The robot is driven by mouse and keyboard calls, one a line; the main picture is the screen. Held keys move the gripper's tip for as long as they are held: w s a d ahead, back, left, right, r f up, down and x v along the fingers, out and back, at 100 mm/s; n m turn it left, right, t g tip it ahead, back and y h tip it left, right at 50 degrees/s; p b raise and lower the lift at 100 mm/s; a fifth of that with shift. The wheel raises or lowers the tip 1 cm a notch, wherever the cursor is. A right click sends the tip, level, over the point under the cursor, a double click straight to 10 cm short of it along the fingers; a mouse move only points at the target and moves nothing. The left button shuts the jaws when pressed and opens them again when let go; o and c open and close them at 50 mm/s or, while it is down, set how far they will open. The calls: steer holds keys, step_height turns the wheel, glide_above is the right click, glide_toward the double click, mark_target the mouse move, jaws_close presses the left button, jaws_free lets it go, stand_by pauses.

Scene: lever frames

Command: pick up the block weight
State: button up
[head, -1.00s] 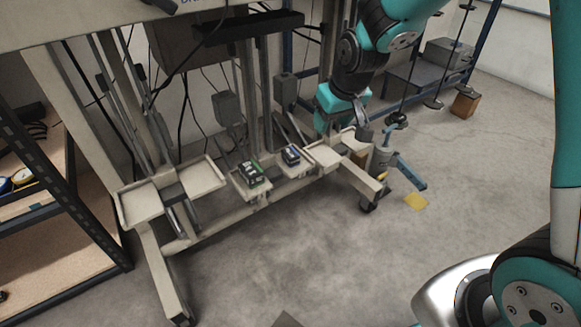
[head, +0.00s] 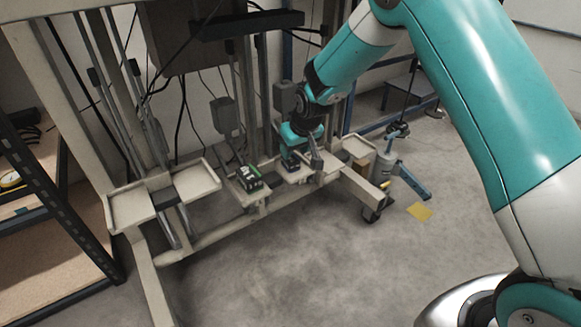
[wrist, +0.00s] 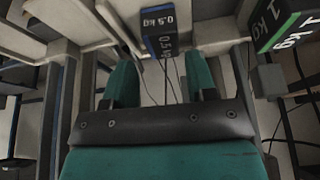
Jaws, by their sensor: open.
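A dark block weight with a blue edge, marked 0.5 kg (wrist: 160,32), lies on a pale tray and shows at the top middle of the wrist view. In the head view this weight (head: 290,161) is partly hidden by my gripper (head: 309,158), which is close beside and above it. In the wrist view my gripper (wrist: 162,78) is open and empty, its two teal fingers apart, with the weight ahead of the gap. A second block weight, black with green and marked 1 kg (wrist: 282,28), sits to the right; in the head view it (head: 249,179) is on the neighbouring tray.
The trays belong to a pale wheeled frame (head: 205,236) with upright posts and hanging cables. An empty tray (head: 130,210) is at its left end. A dark shelf rack (head: 60,185) stands at the left.

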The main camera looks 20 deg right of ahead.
mark_target(291, 162)
steer(key=b+x, duration=0.3)
steer(key=x, duration=0.2)
steer(key=shift+a+f, duration=0.15)
steer(key=shift+f, duration=0.05)
steer(key=shift+r, duration=0.1)
jaws_close()
steer(key=shift+r, duration=0.1)
